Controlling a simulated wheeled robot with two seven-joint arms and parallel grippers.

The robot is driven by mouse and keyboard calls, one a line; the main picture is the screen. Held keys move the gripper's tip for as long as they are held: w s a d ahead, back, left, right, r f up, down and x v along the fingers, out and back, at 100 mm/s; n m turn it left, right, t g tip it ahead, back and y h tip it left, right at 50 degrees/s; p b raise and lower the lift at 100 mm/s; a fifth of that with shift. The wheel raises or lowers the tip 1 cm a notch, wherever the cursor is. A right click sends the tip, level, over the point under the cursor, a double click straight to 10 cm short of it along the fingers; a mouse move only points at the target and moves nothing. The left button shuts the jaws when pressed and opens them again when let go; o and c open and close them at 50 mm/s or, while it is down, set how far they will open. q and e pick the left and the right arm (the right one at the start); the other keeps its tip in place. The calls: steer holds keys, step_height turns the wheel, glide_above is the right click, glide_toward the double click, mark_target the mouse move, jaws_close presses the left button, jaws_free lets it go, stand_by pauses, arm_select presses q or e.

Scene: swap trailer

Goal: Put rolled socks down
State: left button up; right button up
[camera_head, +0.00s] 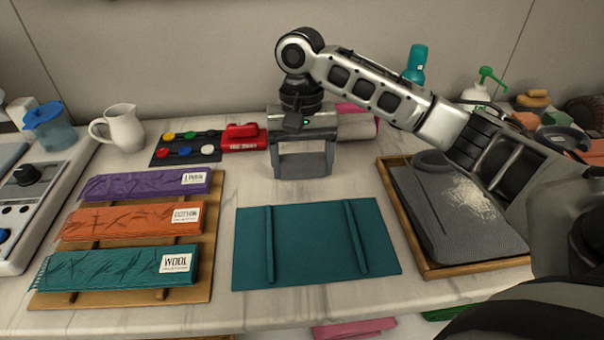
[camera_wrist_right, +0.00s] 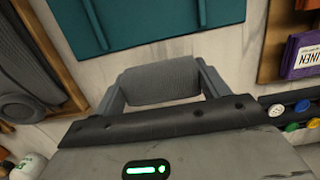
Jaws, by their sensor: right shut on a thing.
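My right gripper (camera_head: 303,170) hangs above the counter behind the teal mat, pointing down. It is shut on a grey rolled bundle, the rolled socks (camera_wrist_right: 163,82), which lies crosswise between the two fingers in the right wrist view. In the head view the grey roll (camera_head: 303,163) shows between the fingers. I cannot tell whether it touches the counter. The teal mat (camera_head: 315,240) with two raised bars lies flat in front of the gripper; it also shows in the right wrist view (camera_wrist_right: 150,22). My left gripper is not in view.
A wood-framed tray (camera_head: 412,232) with a grey mat and pale grains is at right. A wooden board (camera_head: 205,235) with purple, orange and teal labelled cloths is at left. A dark strip with coloured pieces (camera_head: 185,150), a red box (camera_head: 243,137) and a white jug (camera_head: 122,130) stand behind.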

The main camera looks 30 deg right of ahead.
mark_target(302, 174)
steer(key=shift+f, duration=1.4)
steer(key=o, duration=1)
steer(key=shift+f, duration=0.1)
